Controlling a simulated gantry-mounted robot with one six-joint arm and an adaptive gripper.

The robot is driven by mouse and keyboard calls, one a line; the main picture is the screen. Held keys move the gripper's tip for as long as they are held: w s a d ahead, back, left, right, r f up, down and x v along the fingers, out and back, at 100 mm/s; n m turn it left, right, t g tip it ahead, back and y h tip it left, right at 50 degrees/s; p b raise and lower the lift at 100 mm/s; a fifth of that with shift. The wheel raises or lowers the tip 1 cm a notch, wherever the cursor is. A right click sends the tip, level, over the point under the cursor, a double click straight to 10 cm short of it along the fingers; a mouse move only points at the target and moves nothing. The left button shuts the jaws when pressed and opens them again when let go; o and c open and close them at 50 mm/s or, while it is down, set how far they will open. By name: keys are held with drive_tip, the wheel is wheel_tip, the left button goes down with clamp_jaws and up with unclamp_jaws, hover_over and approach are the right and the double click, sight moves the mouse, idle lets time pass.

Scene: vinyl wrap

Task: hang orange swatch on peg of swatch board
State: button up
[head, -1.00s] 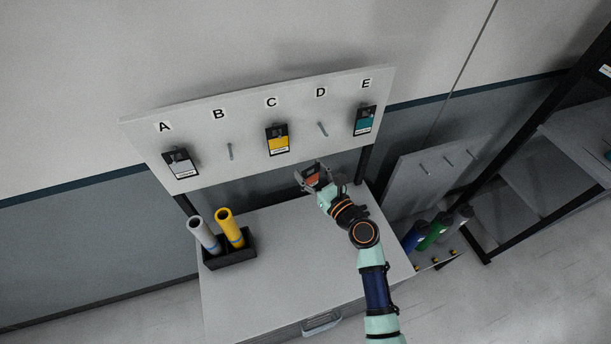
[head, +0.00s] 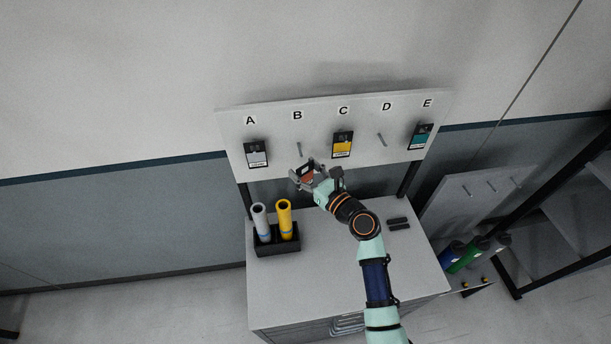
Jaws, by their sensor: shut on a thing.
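The swatch board (head: 320,114) stands at the back of the cabinet, with labels A to E. Grey, yellow and teal swatches hang at A (head: 256,155), C (head: 343,145) and E (head: 421,136). The peg under B (head: 299,149) and the peg under D (head: 381,140) are bare. My gripper (head: 305,173) is shut on the orange swatch (head: 307,176), which is partly hidden by the fingers. In the picture it is just below peg B, left of the yellow swatch. I cannot tell its distance from the board.
A black holder (head: 278,246) with a grey roll (head: 260,221) and a yellow roll (head: 284,217) stands on the cabinet top (head: 340,270), left of my arm. Two dark bars (head: 398,223) lie at right. A rack with several coloured rolls (head: 468,254) stands further right.

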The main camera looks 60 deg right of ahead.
sight(301, 154)
drive_tip(key=shift+w+d+f+b, duration=0.15)
drive_tip(key=shift+w+d+b, duration=0.5)
drive_tip(key=shift+d+b, duration=0.3)
drive_tip(key=shift+w+d+f+b, duration=0.15)
drive_tip(key=shift+w+d+b, duration=0.45)
drive_tip(key=shift+d+b, duration=0.3)
drive_tip(key=shift+w+d+f+b, duration=0.15)
drive_tip(key=shift+w+d+b, duration=0.55)
drive_tip(key=shift+b, duration=0.4)
drive_tip(key=shift+w+d+f, duration=0.2)
drive_tip(key=shift+w+d, duration=0.1)
drive_tip(key=shift+d, duration=0.3)
drive_tip(key=o, duration=1)
drive_tip(key=v, duration=1.2)
